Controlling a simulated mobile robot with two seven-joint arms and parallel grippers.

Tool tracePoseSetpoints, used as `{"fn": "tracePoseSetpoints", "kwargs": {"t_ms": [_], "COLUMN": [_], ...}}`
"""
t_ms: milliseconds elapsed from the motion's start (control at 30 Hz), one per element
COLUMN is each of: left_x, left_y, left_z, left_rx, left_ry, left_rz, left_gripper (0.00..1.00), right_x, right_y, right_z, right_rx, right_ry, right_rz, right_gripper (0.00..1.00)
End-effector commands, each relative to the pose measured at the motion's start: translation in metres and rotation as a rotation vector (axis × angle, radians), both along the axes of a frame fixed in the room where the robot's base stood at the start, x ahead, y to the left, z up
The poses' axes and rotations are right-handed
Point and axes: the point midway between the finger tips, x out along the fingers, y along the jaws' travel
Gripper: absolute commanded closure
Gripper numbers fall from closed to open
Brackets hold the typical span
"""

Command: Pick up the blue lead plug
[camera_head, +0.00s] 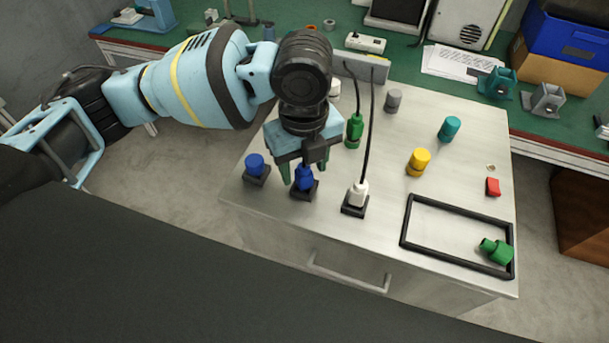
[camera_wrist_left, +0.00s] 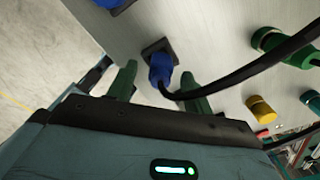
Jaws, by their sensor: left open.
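The blue lead plug (camera_head: 304,180) stands in a dark square base near the front left of the metal cabinet top. In the left wrist view the blue lead plug (camera_wrist_left: 160,69) has a black lead running off to the right. My left gripper (camera_head: 303,173) points down over this plug. Its green fingers are open, one on each side of the plug, with a visible gap in the left wrist view (camera_wrist_left: 160,88). Contact is not visible. A second blue piece (camera_head: 255,164), without a visible lead, stands in its own dark base just left.
A white plug (camera_head: 357,194) with a black lead stands close on the right. A green plug (camera_head: 354,130) with a lead stands behind. Yellow (camera_head: 419,162), teal (camera_head: 449,129) and grey (camera_head: 393,101) pieces stand farther right.

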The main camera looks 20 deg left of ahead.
Motion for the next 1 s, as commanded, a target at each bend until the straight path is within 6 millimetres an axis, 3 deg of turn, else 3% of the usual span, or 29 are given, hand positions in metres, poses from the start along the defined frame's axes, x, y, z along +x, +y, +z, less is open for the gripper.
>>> {"fn": "tracePoseSetpoints", "kwargs": {"t_ms": [133, 400, 767, 1000], "left_x": [0.000, 0.000, 0.000, 0.001], "left_y": [0.000, 0.000, 0.000, 0.000], "left_z": [-0.021, -0.023, -0.023, -0.022], "left_rx": [0.001, -0.001, 0.000, 0.000], "left_ry": [0.001, -0.002, -0.001, -0.003], "left_rz": [-0.001, -0.001, -0.001, -0.001], "left_gripper": [0.49, 0.50, 0.97, 0.98], "right_x": [-0.002, 0.000, 0.000, 0.000], "right_y": [0.000, 0.002, 0.003, 0.002], "right_z": [-0.003, -0.002, -0.001, -0.001], "right_rx": [0.000, 0.005, 0.008, 0.006], "right_ry": [0.006, 0.003, 0.002, 0.002], "right_rz": [0.000, -0.007, -0.010, -0.007], "right_gripper": [1.00, 1.00, 1.00, 1.00]}}
